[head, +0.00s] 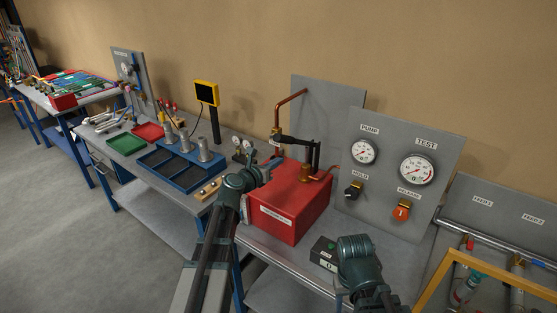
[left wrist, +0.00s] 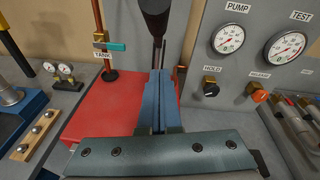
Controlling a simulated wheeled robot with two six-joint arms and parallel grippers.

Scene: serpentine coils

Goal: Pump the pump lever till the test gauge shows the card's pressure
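The red pump box (head: 290,205) sits on the bench with the black pump lever (head: 297,141) above it. The lever's dark grip (left wrist: 156,16) also shows at the top of the left wrist view. My left gripper (head: 262,174) is at the box's left side, below the lever. In the left wrist view its blue fingers (left wrist: 159,85) are together, with nothing visible between them; the grip appears beyond their tips. The test gauge (head: 417,169) is on the grey panel; its reading is too small to tell. I cannot make out a pressure card.
The pump gauge (head: 363,151), black hold knob (head: 353,191) and orange release knob (head: 402,211) share the panel. A small black box (head: 325,252) lies on the bench before it. A blue tray (head: 180,167) and a wooden strip (head: 208,190) stand left of the pump.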

